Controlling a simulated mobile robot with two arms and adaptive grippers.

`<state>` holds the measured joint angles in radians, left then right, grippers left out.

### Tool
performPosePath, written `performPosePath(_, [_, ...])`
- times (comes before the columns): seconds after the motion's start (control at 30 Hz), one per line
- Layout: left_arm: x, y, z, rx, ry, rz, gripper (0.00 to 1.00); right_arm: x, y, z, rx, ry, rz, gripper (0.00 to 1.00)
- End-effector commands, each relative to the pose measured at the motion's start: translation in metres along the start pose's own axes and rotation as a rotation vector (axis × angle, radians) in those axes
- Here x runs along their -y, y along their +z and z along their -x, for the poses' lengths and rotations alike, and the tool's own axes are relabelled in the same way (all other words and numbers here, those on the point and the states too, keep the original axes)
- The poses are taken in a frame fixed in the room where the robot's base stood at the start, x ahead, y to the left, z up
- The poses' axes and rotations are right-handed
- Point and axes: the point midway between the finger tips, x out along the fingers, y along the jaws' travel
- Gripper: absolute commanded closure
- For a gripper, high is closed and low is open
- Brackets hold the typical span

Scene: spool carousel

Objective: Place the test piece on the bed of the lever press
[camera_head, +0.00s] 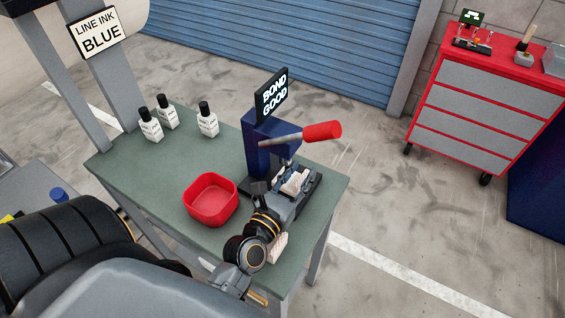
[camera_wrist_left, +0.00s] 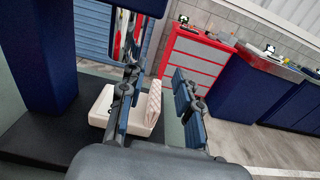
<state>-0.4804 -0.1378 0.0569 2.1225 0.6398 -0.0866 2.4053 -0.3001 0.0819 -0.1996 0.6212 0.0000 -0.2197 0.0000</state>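The lever press (camera_head: 260,145) is dark blue with a red-ended lever (camera_head: 322,131) and a black base at the table's right side. A white test piece (camera_head: 295,182) shows at its bed, below the lever. In the left wrist view the test piece (camera_wrist_left: 151,108) has a ridged upright face and seems to rest on the bed; contact underneath is hidden. My left gripper (camera_head: 285,197) is at the front of the bed. In the wrist view its fingers (camera_wrist_left: 158,100) are apart, the left one overlapping the piece, with a gap before the right one. My right gripper is out of view.
A red bowl (camera_head: 211,200) stands left of the press on the green table (camera_head: 150,185). Several white bottles with black caps (camera_head: 207,120) stand at the back left. A "BOND GOOD" sign (camera_head: 272,95) tops the press. A red tool cabinet (camera_head: 470,110) is far right.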

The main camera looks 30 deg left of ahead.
Motion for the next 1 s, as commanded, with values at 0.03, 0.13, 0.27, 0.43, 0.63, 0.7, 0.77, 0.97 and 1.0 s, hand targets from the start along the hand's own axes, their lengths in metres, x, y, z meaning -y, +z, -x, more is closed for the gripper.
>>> performPosePath(0.03, [0.000,-0.005,0.012,-0.003,-0.001,0.001,0.67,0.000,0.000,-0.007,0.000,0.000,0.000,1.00])
performPosePath(0.13, [0.000,-0.006,0.032,-0.004,-0.002,-0.001,0.67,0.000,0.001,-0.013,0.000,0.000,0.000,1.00])
performPosePath(0.27, [0.001,-0.005,0.057,-0.003,-0.003,-0.001,0.67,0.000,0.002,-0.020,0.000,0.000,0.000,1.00])
performPosePath(0.43, [0.001,-0.004,0.084,-0.002,-0.003,-0.001,0.67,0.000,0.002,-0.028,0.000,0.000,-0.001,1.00])
performPosePath(0.63, [0.000,-0.002,0.101,0.000,-0.001,0.001,0.67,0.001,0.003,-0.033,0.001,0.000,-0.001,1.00])
performPosePath(0.7, [0.000,-0.002,0.103,0.000,0.000,0.001,0.67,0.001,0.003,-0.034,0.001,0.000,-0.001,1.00])
performPosePath(0.77, [0.000,-0.001,0.105,0.001,0.000,0.001,0.67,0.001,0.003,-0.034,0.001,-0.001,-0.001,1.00])
performPosePath(0.97, [0.000,0.000,0.105,0.001,0.000,0.001,0.67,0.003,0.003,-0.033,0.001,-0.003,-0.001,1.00])
performPosePath(1.0, [0.000,0.000,0.105,0.001,0.000,0.001,0.67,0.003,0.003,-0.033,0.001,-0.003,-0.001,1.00])
